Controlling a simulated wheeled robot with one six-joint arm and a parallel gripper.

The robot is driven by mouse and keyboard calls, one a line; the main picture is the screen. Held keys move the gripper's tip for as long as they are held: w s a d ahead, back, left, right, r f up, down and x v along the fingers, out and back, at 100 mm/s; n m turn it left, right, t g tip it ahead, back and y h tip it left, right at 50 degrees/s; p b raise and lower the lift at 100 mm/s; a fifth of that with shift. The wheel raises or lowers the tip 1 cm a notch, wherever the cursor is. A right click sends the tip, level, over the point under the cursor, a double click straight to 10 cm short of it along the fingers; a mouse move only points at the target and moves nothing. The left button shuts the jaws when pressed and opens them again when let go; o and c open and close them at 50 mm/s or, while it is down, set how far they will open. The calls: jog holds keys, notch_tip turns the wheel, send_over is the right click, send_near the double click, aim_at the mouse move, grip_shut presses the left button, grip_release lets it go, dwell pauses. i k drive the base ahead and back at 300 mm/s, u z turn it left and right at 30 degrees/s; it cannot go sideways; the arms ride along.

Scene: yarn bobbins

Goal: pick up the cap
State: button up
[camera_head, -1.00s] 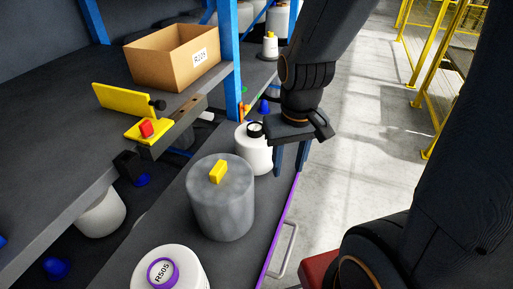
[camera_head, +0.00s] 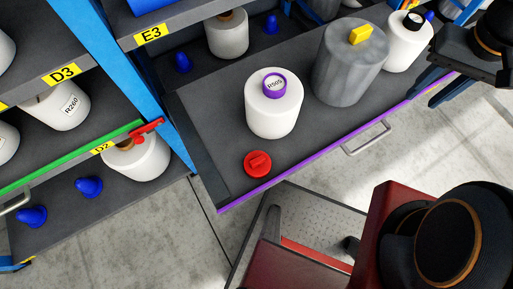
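A red cap (camera_head: 257,163) with a raised grip bar lies on the dark pull-out shelf (camera_head: 215,165), near its front left corner. A white bobbin (camera_head: 274,112) with a purple-ringed top marked R505 stands just behind it, apart from it. My gripper (camera_head: 437,92) is at the upper right, far to the right of the red cap. Its two dark blue fingers point down and to the left with a gap between them, and I see nothing held.
A grey cylinder (camera_head: 348,72) with a yellow block on top and another white bobbin (camera_head: 408,45) stand between the cap and my gripper. A purple edge strip (camera_head: 300,162) and a handle (camera_head: 367,139) line the shelf's front. A blue post (camera_head: 125,75) stands left.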

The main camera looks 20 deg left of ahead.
aim_at(258, 164)
jog(key=i, duration=0.35)
jog(key=u, duration=2.6)
jog(key=k, duration=0.5)
jog(key=u, duration=1.1)
jog(key=k, duration=0.85)
jog(key=z, duration=0.75)
jog(key=i, duration=0.45)
jog(key=u, duration=0.05)
